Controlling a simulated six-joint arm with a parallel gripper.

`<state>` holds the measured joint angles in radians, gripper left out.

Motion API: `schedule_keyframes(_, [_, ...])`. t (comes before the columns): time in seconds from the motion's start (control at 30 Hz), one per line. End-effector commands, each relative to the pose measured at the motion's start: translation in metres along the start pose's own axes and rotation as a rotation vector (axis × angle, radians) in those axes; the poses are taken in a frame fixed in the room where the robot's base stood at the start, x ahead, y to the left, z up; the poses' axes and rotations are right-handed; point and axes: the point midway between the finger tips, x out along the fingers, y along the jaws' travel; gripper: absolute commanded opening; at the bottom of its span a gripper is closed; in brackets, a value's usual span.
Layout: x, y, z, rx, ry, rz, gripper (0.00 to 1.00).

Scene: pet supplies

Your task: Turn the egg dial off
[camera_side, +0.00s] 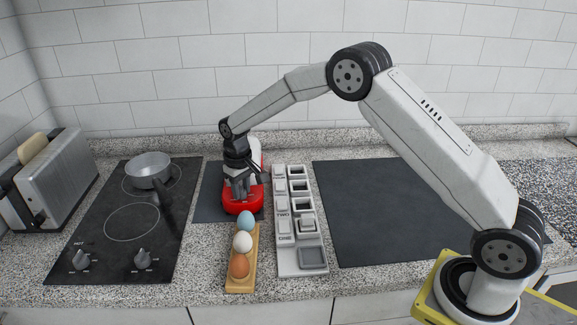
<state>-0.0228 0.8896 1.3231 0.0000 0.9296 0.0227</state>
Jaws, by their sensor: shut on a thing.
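A stove (110,262) on the left has two grey dials at its front edge, a left dial (82,260) and a right dial (143,258). Their small labels are hard to read, so I cannot tell which is the egg dial. A red and white appliance (243,207) stands on a dark mat right of the stove. My gripper (240,192) points down at this appliance, well away from both stove dials. It is shut on a part there; the fingers and arm hide the exact part.
A wooden holder with blue, white and brown eggs (241,285) stands in front of the appliance. A pale tray with square compartments (303,267) is beside it. A pot (148,168) sits on the back burner. A toaster (50,178) stands far left. The large dark mat (380,215) is clear.

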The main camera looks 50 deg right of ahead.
Motion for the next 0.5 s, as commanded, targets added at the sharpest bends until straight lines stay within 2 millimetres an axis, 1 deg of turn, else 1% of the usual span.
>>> schedule_keyframes(0.43, [-0.0012,0.0,-0.0011,-0.017,0.004,0.0,0.0])
schedule_keyframes(0.47, [-0.0012,0.0,-0.0011,-0.017,0.004,0.0,0.4])
schedule_keyframes(0.5, [-0.0011,0.0,-0.001,-0.017,0.004,0.0,0.53])
